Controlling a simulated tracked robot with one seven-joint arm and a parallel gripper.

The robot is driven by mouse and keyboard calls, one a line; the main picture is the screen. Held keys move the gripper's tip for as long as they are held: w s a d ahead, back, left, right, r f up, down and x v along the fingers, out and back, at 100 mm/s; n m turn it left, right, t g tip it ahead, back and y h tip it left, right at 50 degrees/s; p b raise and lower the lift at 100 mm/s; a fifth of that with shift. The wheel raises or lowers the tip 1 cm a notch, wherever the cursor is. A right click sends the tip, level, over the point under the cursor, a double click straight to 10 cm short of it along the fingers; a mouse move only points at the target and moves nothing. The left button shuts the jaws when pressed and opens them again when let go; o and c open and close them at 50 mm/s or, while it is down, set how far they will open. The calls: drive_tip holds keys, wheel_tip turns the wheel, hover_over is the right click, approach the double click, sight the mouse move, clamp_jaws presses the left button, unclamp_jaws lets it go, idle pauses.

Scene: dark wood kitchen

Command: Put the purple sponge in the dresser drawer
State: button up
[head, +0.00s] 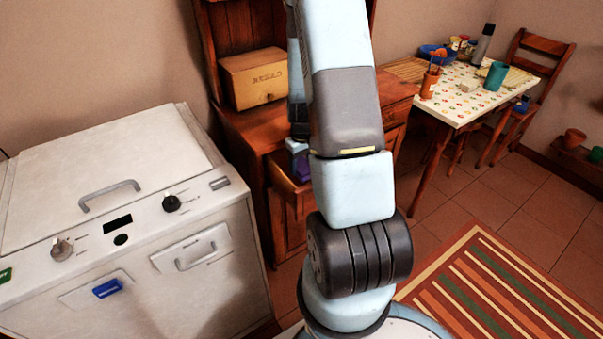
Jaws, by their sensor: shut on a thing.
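The wooden dresser (243,122) stands behind my arm, and its drawer (284,181) is pulled out. My gripper (297,147) points down over the open drawer and is shut on the purple sponge (301,166). Only part of the sponge shows; my arm hides its right side and much of the drawer. I cannot tell whether the sponge touches the drawer's bottom.
A yellow bread box (254,78) sits on the dresser top. A white stove (125,225) stands at the left, close to the dresser. A table (463,100) with cups and a bowl is at the back right. The striped rug (500,290) lies on open floor.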

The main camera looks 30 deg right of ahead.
drive_tip(key=shift+f, duration=2.25)
drive_tip(key=o, duration=1.1)
drive_tip(key=shift+f, duration=0.1)
